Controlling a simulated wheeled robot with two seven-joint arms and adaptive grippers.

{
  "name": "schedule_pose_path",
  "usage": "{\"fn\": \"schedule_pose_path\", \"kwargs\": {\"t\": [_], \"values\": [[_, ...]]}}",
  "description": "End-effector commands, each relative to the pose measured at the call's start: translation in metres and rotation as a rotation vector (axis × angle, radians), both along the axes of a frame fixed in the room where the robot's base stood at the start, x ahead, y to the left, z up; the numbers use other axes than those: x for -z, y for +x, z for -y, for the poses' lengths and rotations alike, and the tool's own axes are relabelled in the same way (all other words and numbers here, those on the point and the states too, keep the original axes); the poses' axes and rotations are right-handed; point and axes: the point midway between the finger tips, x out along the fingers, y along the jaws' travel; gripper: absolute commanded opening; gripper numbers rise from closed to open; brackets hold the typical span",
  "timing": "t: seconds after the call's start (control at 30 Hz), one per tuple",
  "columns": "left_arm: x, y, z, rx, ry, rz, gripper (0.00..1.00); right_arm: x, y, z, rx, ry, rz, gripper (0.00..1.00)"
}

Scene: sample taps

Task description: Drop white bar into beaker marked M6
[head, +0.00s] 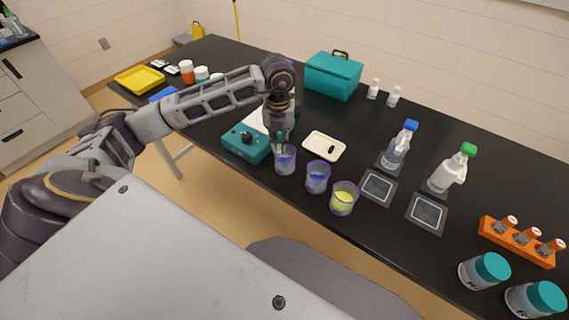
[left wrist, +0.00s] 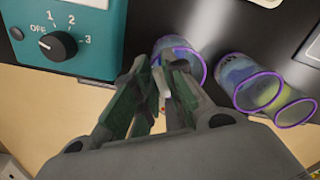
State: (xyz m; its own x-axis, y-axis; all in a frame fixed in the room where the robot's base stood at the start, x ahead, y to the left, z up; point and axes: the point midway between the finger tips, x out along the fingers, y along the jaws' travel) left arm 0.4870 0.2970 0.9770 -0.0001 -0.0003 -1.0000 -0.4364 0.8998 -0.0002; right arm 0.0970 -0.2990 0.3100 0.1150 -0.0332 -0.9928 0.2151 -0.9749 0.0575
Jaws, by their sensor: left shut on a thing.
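My left gripper (head: 281,138) points down just above the leftmost purple-rimmed beaker (head: 285,163), which holds blue liquid. In the left wrist view the fingers (left wrist: 160,85) are shut on a small white bar (left wrist: 163,93), mostly hidden between them. That beaker's rim (left wrist: 205,68) shows just beyond the fingertips. The middle beaker (head: 318,178) also holds blue liquid, and the right beaker (head: 343,199) holds yellow liquid. No marking on the beakers is readable, so I cannot tell which is M6. My right gripper is not in view.
A teal dial device (head: 238,146) stands left of the beakers. Two bottles (head: 398,147) (head: 452,168), dark square pads (head: 428,226) and an orange rack (head: 490,233) are to the right.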

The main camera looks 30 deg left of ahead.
Motion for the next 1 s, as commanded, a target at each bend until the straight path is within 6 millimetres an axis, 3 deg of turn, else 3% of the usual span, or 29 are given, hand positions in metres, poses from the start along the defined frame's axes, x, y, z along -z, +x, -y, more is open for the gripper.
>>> {"fn": "schedule_pose_path", "kwargs": {"t": [0.17, 0.2, 0.4, 0.6, 1.0], "values": [[0.000, 0.000, 0.000, 0.000, 0.000, 0.000, 0.03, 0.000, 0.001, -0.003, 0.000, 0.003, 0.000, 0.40], [0.000, 0.000, 0.000, 0.000, 0.000, 0.000, 0.14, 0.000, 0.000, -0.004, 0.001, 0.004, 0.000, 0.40], [0.000, 0.000, 0.000, 0.000, 0.000, 0.000, 0.38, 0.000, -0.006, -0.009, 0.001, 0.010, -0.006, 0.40], [0.000, 0.000, 0.000, 0.000, 0.000, 0.000, 0.38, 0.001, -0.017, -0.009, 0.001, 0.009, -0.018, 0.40], [-0.015, 0.001, 0.000, 0.000, 0.000, 0.002, 0.38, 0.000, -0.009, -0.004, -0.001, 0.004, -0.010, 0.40]]}}
